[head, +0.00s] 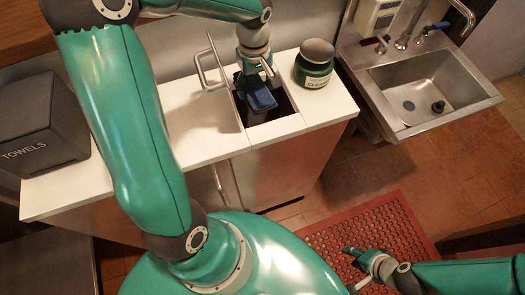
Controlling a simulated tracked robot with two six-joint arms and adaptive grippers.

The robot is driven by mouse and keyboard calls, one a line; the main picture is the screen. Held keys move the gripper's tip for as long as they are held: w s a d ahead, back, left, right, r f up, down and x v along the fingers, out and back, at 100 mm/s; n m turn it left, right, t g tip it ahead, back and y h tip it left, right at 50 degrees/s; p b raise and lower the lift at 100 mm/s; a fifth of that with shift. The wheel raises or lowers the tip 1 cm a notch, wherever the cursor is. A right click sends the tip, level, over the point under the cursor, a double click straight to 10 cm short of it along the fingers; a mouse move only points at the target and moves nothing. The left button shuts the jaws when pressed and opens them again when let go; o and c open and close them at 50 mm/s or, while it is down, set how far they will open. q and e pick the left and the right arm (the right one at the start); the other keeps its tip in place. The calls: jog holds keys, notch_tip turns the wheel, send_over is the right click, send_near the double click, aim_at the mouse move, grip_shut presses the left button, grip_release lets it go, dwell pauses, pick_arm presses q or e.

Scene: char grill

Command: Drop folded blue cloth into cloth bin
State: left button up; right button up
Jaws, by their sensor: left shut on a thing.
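A folded dark blue cloth (262,99) is in my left gripper (254,82), which points down from above. The gripper is shut on the cloth and partly hides it. The cloth is over or just inside a dark rectangular opening in the white counter, which appears to be the cloth bin (283,108). Its depth and contents are hidden, and I cannot tell how far down the cloth is. My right gripper (352,254) is low at the lower right, over the red mat, away from the counter. Its finger opening is too small to judge.
A raised panel with a metal handle (207,70) stands at the opening's left edge. A green lidded jar (314,66) stands close on the right. A dark towels box (40,128) is at the far left. A steel sink (425,88) is at right; a red mat (385,225) lies below.

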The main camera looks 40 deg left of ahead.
pick_arm(q)
jog(key=o, duration=1.4)
notch_tip(320, 180, up, 12)
jog(key=shift+f, duration=0.1)
